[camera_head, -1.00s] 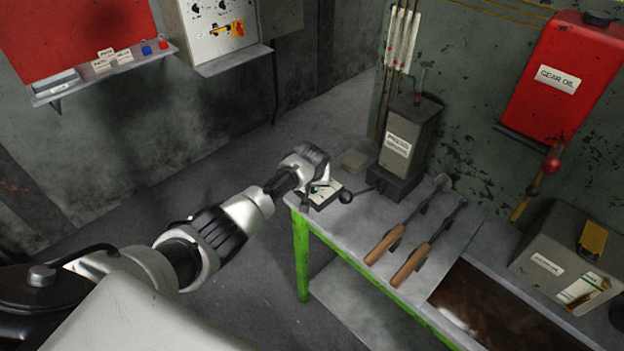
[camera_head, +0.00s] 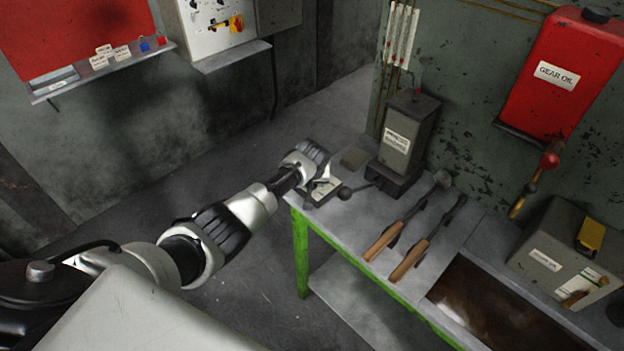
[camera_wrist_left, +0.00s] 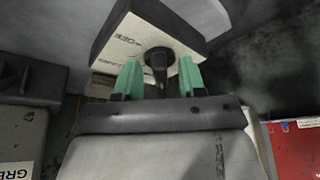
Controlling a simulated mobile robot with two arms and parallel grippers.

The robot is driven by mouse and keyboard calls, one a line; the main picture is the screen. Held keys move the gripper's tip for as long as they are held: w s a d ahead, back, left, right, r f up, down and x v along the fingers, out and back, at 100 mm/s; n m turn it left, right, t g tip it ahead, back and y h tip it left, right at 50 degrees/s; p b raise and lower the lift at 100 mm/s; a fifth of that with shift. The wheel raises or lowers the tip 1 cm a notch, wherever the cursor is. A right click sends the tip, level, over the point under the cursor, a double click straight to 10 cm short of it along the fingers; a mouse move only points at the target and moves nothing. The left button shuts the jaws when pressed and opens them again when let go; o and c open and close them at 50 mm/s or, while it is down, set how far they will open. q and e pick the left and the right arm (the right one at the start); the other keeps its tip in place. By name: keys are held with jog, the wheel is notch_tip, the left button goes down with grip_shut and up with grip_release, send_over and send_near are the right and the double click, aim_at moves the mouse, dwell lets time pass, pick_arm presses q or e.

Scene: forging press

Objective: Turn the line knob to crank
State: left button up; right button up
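The line knob (camera_wrist_left: 158,60) is a black knob on the pale face of a small box (camera_wrist_left: 120,47), marked "OFF" and with other lettering hard to read. In the head view the box (camera_head: 325,189) sits at the near left corner of the bench, partly covered by my gripper, and the knob cannot be made out there. My left gripper (camera_head: 318,170) is over the box. In the left wrist view its two green fingers (camera_wrist_left: 158,79) are apart, one on each side of the knob's handle, with gaps visible. My right gripper is in neither view.
A dark lever with a ball end (camera_head: 345,192) is close beside the box. A grey press-grease unit (camera_head: 408,130) stands behind it. Two wooden-handled tools (camera_head: 384,240) lie to the right on the bench (camera_head: 352,222). Open floor is on the left.

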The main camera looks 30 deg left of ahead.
pick_arm(q)
jog(key=shift+r, duration=0.1)
jog(key=shift+s+r, duration=0.1)
jog(key=shift+r, duration=0.3)
jog(key=v, duration=0.9)
jog(key=shift+s+r, duration=0.15)
jog(key=shift+r, duration=0.2)
jog(key=shift+d, duration=0.15)
